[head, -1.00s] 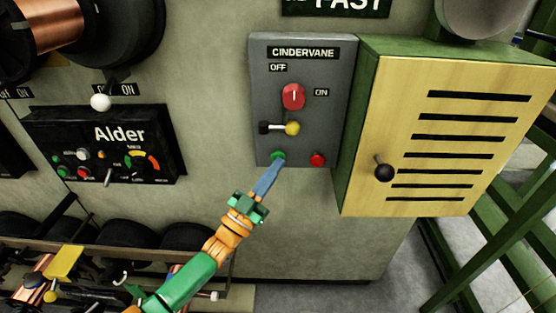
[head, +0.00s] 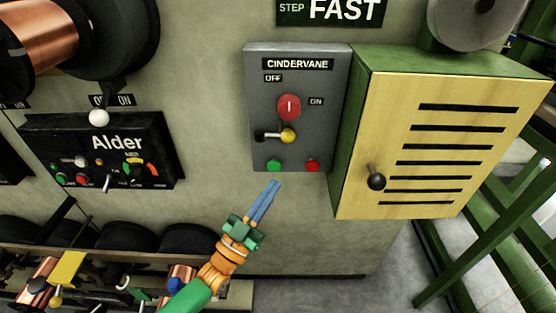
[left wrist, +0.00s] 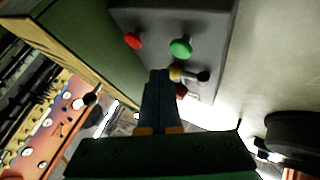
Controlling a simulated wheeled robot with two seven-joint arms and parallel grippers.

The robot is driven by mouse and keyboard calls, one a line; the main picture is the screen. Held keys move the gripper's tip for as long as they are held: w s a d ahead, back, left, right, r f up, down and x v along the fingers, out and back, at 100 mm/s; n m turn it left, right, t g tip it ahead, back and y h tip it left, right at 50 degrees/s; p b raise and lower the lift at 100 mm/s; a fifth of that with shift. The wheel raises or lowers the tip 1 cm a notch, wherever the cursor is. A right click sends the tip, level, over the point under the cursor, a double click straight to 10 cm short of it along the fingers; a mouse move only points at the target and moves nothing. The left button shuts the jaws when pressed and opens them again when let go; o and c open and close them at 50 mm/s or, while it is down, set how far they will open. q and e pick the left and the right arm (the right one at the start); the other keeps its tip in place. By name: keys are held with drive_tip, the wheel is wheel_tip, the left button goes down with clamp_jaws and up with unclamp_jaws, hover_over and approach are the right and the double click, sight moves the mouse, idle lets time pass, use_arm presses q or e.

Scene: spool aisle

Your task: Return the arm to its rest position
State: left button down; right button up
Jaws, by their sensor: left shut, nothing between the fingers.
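My left gripper (head: 268,194) has blue fingers that are shut with nothing between them. In the head view it stands just below the grey CINDERVANE panel (head: 262,105), apart from it. In the left wrist view the shut fingers (left wrist: 158,75) point toward the panel, and the green button (left wrist: 180,48) and red button (left wrist: 133,40) are both uncovered. My right gripper is in neither view.
A yellow slatted door (head: 410,150) with a black knob (head: 376,180) stands right of the panel. The black Alder box (head: 100,150) is on the left. Spools and a shelf line the lower left. Green rails (head: 500,220) stand at the right.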

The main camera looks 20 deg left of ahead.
use_arm(q)
drive_tip(key=s+d+f+n+g+y, duration=0.1)
drive_tip(key=s+f+g+y, duration=0.2)
drive_tip(key=f+g, duration=0.3)
drive_tip(key=s+d+f+n+g+y, duration=0.2)
drive_tip(key=f+g, duration=0.1)
drive_tip(key=f, duration=0.4)
drive_tip(key=s+a+f+n+g+y, duration=0.1)
drive_tip(key=s+a+f+g, duration=0.15)
drive_tip(key=s, duration=0.35)
drive_tip(key=s+a+f+g+y, duration=0.1)
drive_tip(key=s+g, duration=0.2)
drive_tip(key=s, duration=0.2)
drive_tip(key=s+a+f+n+g+y, duration=0.1)
drive_tip(key=s+a+f+g, duration=0.15)
drive_tip(key=s, duration=0.35)
drive_tip(key=s+f+g+p, duration=0.3)
drive_tip(key=f+p, duration=0.1)
drive_tip(key=f, duration=0.9)
drive_tip(key=s+a+f+p, duration=0.2)
drive_tip(key=s+f, duration=0.5)
drive_tip(key=s, duration=0.5)
drive_tip(key=shift+f+g+y, duration=0.2)
drive_tip(key=shift+g+y, duration=0.2)
